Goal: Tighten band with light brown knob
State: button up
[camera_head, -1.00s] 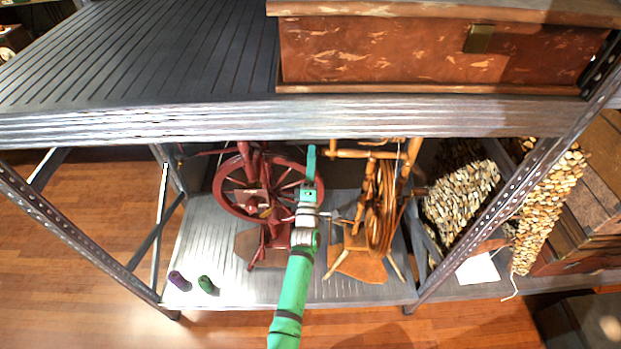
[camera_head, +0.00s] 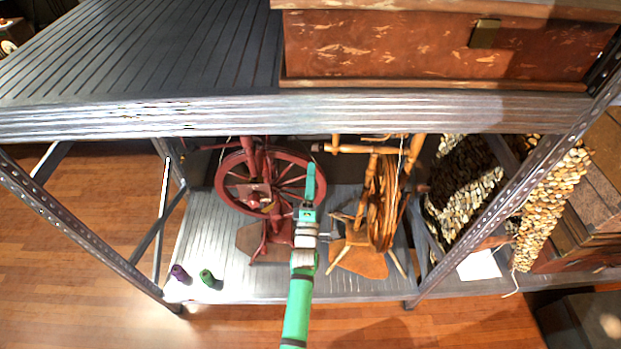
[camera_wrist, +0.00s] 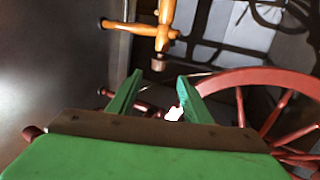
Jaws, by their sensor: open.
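A light brown spinning wheel (camera_head: 384,205) stands on the lower shelf, right of a dark red spinning wheel (camera_head: 270,185). My gripper (camera_head: 311,168) is in front of the gap between them, below the upper shelf edge. In the wrist view my gripper (camera_wrist: 160,78) is open and empty, its two green fingers apart. A turned light brown wooden piece (camera_wrist: 158,38) with a darker knob-like end (camera_wrist: 158,64) shows just beyond the fingertips, roughly in line with the gap. The red wheel rim (camera_wrist: 250,78) is at the right there. I cannot make out the band clearly.
The upper shelf edge (camera_head: 200,118) runs above my gripper and bears a brown chest (camera_head: 400,50). A purple item (camera_head: 179,273) and a green item (camera_head: 207,278) are on the lower shelf at front left. Strings of shells (camera_head: 548,205) hang at right.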

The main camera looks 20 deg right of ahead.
jog(key=shift+s, duration=0.45)
dwell(0.4)
